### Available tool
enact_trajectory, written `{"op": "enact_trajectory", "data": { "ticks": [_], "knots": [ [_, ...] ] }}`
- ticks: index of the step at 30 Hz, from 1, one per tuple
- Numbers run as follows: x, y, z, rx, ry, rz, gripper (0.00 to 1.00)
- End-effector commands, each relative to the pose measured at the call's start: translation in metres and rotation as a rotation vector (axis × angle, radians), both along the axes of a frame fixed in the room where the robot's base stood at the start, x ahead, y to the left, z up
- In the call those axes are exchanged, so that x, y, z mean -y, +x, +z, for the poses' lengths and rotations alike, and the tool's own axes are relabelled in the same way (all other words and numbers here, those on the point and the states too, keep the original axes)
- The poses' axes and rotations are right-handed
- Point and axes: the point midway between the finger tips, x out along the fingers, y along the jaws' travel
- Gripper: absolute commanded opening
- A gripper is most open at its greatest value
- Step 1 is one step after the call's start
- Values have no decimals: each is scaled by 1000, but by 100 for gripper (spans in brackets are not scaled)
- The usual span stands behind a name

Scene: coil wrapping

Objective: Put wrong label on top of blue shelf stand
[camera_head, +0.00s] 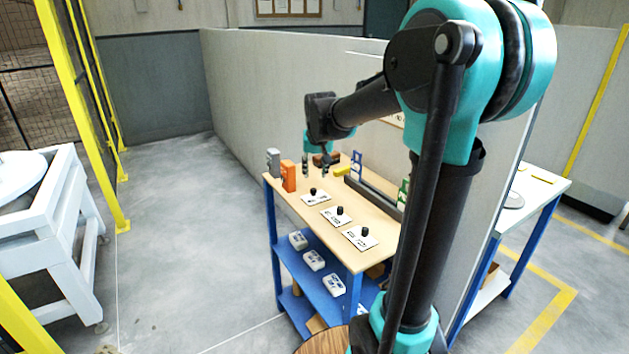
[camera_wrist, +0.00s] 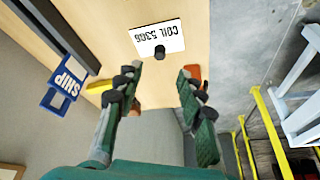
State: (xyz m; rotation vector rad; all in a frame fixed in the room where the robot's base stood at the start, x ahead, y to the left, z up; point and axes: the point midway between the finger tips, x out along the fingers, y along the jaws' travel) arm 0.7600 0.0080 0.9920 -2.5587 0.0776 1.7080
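A blue shelf stand (camera_head: 273,228) has a pale wooden top. Three white labels with black knobs lie in a row on it: a far one (camera_head: 311,200), a middle one (camera_head: 330,220) and a near one (camera_head: 356,243). I cannot tell which is the wrong label. The wrist view shows one label (camera_wrist: 171,33), printed "COIL 53G6", with its black knob upright. My gripper (camera_head: 315,170) is over the far end of the top; in the wrist view (camera_wrist: 160,78) its fingers are wide apart and empty, short of that label.
An orange block (camera_head: 289,176) and a grey block (camera_head: 273,161) stand at the left far corner. A yellow piece (camera_head: 341,170) and a blue SHIP sign (camera_wrist: 68,83) are near my gripper. White boxes (camera_head: 313,260) lie on the lower shelf. A wall (camera_head: 290,90) runs behind the stand.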

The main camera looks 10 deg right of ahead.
Motion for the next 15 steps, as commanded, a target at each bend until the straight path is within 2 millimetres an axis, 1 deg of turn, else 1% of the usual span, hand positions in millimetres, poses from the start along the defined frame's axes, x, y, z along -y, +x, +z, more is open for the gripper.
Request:
{"op": "enact_trajectory", "data": {
  "ticks": [1, 3, 6, 15],
  "knots": [
    [0, -3, 7, 0, 0, 0, 38],
    [0, -6, 13, 0, 0, 0, 38],
    [0, -8, 19, 0, 0, 0, 38],
    [0, -9, 21, 0, 0, 0, 38]
  ]
}}
